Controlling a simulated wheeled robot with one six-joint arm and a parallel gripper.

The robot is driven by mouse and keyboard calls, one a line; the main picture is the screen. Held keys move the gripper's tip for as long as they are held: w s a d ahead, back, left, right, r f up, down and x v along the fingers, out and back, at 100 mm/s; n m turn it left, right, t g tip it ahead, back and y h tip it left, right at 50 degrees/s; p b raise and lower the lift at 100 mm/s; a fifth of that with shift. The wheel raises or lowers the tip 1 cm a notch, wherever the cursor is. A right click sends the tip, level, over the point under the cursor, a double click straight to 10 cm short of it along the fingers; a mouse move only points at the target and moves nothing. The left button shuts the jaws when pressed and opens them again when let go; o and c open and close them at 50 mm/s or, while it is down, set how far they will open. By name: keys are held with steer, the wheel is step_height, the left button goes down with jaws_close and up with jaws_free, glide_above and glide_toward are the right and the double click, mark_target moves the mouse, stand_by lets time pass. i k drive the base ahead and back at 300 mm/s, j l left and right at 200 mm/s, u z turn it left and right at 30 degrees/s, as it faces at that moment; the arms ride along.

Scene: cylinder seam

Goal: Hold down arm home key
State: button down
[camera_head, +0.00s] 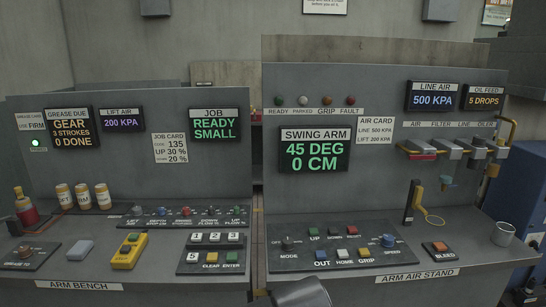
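Nothing covers the HOME key. The swing arm display (315,149) above reads 45 DEG and 0 CM. A grey rounded part (303,292), seemingly of my arm, shows at the bottom edge, below and left of the key and apart from it. My gripper's fingers are not in view.
A MODE knob (288,243) and SPEED knob (388,241) flank the keys. A yellow-and-black hook (412,203) stands right of the panel, with a grey cup (502,234) farther right. The arm bench on the left holds a yellow handheld device (129,250).

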mark_target(341, 254)
steer(key=z, duration=0.75)
